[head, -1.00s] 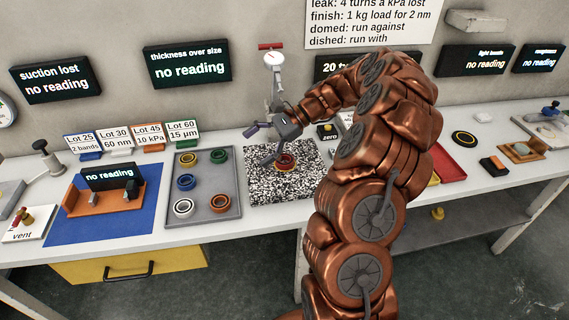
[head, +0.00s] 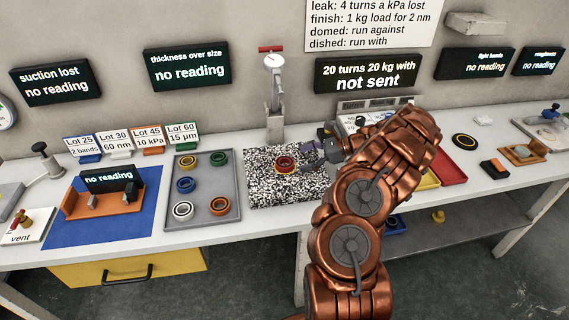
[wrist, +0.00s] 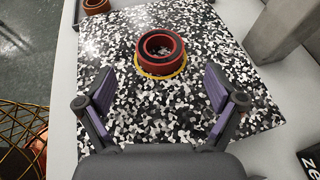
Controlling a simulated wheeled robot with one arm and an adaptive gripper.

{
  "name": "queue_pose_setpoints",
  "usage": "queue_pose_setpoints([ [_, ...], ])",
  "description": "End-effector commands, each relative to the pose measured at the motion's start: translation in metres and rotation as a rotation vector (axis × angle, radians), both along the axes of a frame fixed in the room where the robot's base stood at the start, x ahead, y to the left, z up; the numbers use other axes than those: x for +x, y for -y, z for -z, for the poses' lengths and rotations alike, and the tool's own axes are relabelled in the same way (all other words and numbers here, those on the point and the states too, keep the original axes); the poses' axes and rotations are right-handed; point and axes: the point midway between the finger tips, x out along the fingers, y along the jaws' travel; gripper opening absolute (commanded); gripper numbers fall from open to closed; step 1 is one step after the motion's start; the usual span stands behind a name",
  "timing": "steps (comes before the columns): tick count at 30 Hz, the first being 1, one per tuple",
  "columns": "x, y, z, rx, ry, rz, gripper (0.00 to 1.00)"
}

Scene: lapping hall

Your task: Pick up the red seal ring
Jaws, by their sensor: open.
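The red seal ring (head: 286,162) stands on the black-and-white speckled plate (head: 262,190), with a yellow rim or ring showing under it. In the wrist view the red ring (wrist: 160,51) is dark inside, with the yellow band (wrist: 162,73) around its base. My gripper (head: 317,148) is to the right of the ring in the head view, apart from it. In the wrist view my gripper (wrist: 160,92) has its two purple-padded fingers spread wide, with the ring ahead of and between them. Nothing is held.
A grey tray (head: 209,200) with several coloured rings lies left of the plate. A gauge stand (head: 274,95) rises behind the plate. Red and yellow trays (head: 448,167) lie to the right, partly behind my arm. A blue mat (head: 95,228) is at the left.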

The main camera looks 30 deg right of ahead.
Motion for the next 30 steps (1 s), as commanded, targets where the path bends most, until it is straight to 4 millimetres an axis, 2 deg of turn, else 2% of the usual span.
queue_pose_setpoints([
  [8,0.016,-0.024,0.003,0.002,-0.002,-0.004,0.93],
  [12,0.026,-0.035,0.012,-0.001,-0.001,0.000,0.93],
  [20,0.029,-0.039,0.016,-0.001,0.002,0.000,0.93],
  [30,0.029,-0.039,0.016,-0.001,0.001,-0.001,0.60],
])
